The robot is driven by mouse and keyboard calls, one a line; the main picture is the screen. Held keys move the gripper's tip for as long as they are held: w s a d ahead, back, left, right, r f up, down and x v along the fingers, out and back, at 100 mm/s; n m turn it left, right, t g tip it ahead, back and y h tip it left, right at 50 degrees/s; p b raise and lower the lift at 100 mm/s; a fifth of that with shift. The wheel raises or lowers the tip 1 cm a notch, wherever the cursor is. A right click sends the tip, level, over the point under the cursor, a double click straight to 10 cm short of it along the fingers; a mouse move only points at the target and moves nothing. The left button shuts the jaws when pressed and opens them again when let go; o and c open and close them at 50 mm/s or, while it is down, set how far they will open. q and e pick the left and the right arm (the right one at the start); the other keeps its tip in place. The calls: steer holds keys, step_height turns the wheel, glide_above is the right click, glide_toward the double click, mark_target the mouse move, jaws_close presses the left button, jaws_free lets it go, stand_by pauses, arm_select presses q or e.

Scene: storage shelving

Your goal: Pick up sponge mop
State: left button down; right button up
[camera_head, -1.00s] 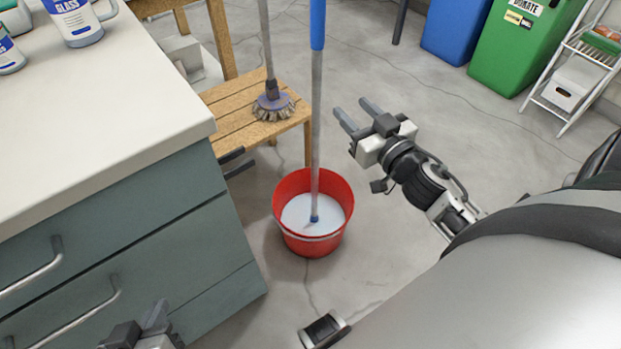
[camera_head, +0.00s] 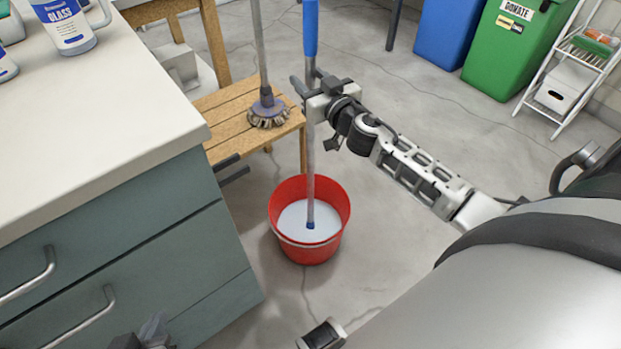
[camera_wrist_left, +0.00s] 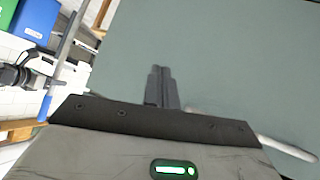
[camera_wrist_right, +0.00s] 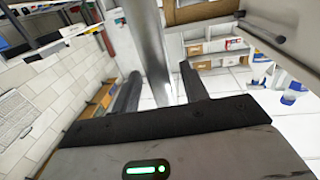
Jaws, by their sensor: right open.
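The mop with a blue handle (camera_head: 310,30) and grey pole (camera_head: 311,188) stands nearly upright in a red bucket (camera_head: 287,240). Its lower end is in the pale liquid, so its head is hidden. My right gripper (camera_head: 308,84) is open at the pole just below the blue handle. In the right wrist view the pole (camera_wrist_right: 152,45) passes between the two open fingers (camera_wrist_right: 160,92). My left gripper (camera_head: 143,336) is low beside the drawers, at the bottom edge. In the left wrist view its fingers (camera_wrist_left: 160,84) are together and empty.
A counter (camera_head: 100,120) with drawers and bottles fills the left. A wooden bench (camera_head: 235,115) behind the bucket has a second mop with a grey-violet bristle head (camera_head: 268,112). Blue (camera_head: 447,35) and green (camera_head: 512,50) bins stand at the back. Floor right of the bucket is clear.

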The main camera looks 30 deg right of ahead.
steer(key=shift+c, duration=0.8)
jaws_close()
